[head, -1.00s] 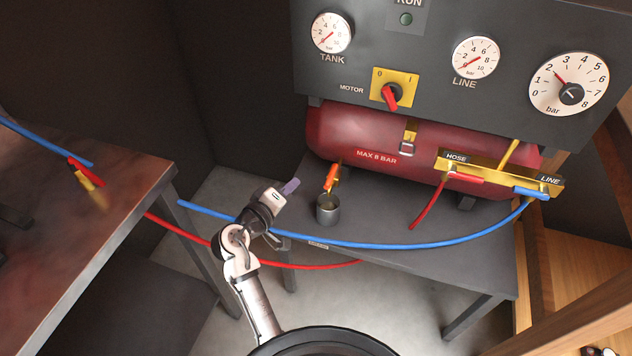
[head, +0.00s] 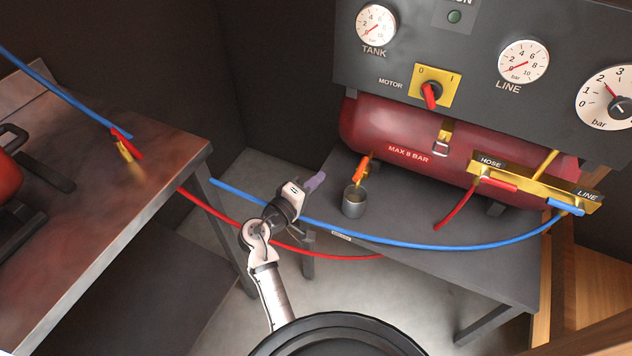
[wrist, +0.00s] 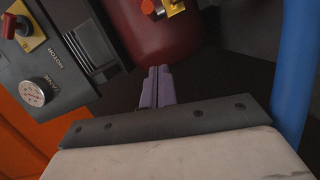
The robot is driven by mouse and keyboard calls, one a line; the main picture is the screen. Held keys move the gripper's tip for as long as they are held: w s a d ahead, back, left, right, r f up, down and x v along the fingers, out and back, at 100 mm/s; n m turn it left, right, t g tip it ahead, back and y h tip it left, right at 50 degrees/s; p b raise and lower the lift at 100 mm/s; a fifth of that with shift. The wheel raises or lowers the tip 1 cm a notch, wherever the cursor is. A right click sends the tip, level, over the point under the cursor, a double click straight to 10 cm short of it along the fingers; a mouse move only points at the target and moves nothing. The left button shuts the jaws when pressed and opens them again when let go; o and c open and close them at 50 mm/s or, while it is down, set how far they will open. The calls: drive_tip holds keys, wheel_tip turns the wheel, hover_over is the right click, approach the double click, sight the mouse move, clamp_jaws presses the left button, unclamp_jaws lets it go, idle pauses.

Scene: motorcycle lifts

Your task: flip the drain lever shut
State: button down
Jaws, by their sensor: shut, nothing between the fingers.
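The drain lever (head: 361,168) is an orange handle on a brass fitting under the left end of the red tank (head: 400,145). It slants up to the right in the head view. A small metal cup (head: 354,202) stands just below it. My gripper (head: 316,180), with purple fingers, is shut and empty to the left of the lever, apart from it. In the wrist view the shut fingers (wrist: 156,72) point toward the tank's underside. An orange end on a brass piece, seemingly the drain lever (wrist: 152,7), shows at the top edge, partly cut off.
A blue hose (head: 400,244) sags across in front of the compressor bench, close to my gripper. A red hose (head: 330,259) runs lower. A workbench (head: 130,190) is at the left. The control panel (head: 480,100) overhangs the tank.

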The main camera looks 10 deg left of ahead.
sight(361, 169)
drive_tip(key=w+d+f+p, duration=0.1)
drive_tip(key=w+d+p, duration=0.1)
drive_tip(key=w+d, duration=0.2)
drive_tip(key=shift+w+d, duration=0.3)
drive_tip(key=shift+d, duration=1.2)
drive_tip(key=shift+p, duration=0.3)
drive_tip(key=shift+s+d+n+t+y, duration=0.2)
drive_tip(key=shift+n+t+y, duration=0.1)
drive_tip(key=shift+n+y, duration=0.15)
